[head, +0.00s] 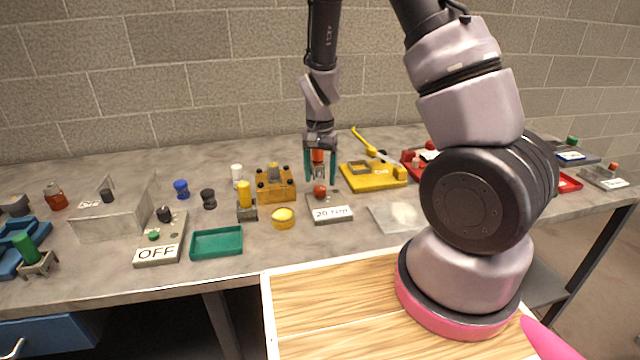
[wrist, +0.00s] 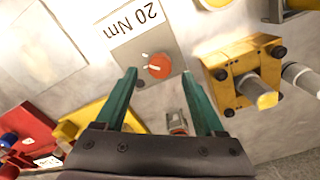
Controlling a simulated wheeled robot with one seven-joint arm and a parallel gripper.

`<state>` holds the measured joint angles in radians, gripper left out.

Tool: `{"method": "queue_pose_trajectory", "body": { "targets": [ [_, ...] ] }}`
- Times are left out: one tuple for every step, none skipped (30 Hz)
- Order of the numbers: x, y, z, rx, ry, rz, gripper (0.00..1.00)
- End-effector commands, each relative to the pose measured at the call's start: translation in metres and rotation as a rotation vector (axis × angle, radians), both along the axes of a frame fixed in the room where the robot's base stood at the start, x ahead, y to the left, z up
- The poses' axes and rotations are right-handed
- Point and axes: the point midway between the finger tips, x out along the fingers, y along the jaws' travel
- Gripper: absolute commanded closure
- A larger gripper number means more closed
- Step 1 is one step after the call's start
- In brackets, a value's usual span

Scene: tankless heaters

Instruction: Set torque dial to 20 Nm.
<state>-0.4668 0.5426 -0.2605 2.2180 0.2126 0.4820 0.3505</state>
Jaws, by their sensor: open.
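The torque dial (head: 320,190) is a small red-orange knob on a grey plate (head: 331,215) with a white "20 Nm" label at its front. In the wrist view the knob (wrist: 158,66) has a white mark on its top, and another white mark shows on the plate beside it. My gripper (head: 320,182) points down over the back of the plate. In the wrist view my gripper (wrist: 160,72) is open, with one green finger on each side of the knob's line. The knob appears between or just beyond the fingertips; I cannot tell whether they touch it.
A yellow block fixture (head: 276,184) stands close on the left, with a yellow cylinder (head: 245,195) and a round yellow piece (head: 283,217) nearby. A yellow tray with a lever (head: 372,175) is on the right. A flat pale plate (head: 397,217) lies front right.

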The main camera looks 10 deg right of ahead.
Motion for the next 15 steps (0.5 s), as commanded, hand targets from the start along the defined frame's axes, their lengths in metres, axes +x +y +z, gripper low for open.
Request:
{"method": "queue_pose_trajectory", "body": {
  "targets": [
    [0.001, 0.001, 0.012, 0.002, -0.006, 0.001, 0.29],
    [0.001, 0.001, 0.019, 0.002, -0.006, 0.002, 0.29],
    [0.001, 0.001, 0.027, 0.002, -0.006, 0.001, 0.29],
    [0.001, 0.001, 0.033, 0.002, -0.006, 0.002, 0.29],
    [0.001, 0.001, 0.039, 0.002, -0.006, 0.001, 0.29],
    [0.002, 0.001, 0.046, 0.002, -0.006, 0.002, 0.29],
    [0.001, 0.001, 0.051, 0.002, -0.005, 0.001, 0.29],
    [0.001, 0.001, 0.056, 0.002, -0.005, 0.001, 0.29],
    [0.001, 0.001, 0.061, 0.002, -0.005, 0.000, 0.29],
    [0.001, 0.000, 0.064, 0.002, -0.005, 0.000, 0.29],
    [0.001, 0.000, 0.067, 0.002, -0.003, -0.001, 0.29],
    [0.001, 0.000, 0.070, 0.001, -0.003, 0.000, 0.29],
    [0.001, 0.000, 0.072, 0.001, -0.003, 0.000, 0.29],
    [0.001, 0.000, 0.073, 0.001, -0.003, 0.000, 0.29],
    [0.001, 0.000, 0.075, 0.001, -0.003, 0.000, 0.29]
  ]
}}
